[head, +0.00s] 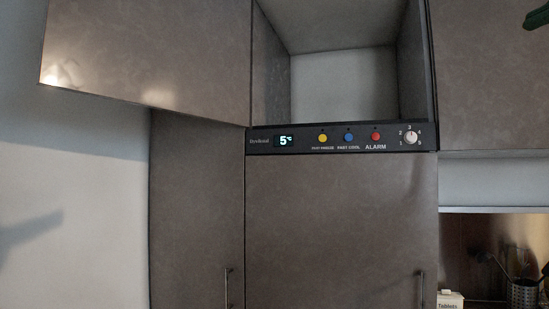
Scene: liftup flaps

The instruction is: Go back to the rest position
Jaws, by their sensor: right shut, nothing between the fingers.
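My right gripper (537,18) shows only in part, as a dark green shape at the top right corner of the head view. It is shut and empty, in front of the upper right cabinet and apart from the open compartment. My left gripper is not in view. The open compartment (345,85) sits at the top centre, empty as far as I see. A grey-brown panel (150,50) juts out at the upper left.
Below the compartment is a black control strip (345,139) showing 5°C, with buttons and a knob. Tall doors (340,220) with handles stand below. At the lower right a niche holds a white box (450,299) and a utensil holder (522,294).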

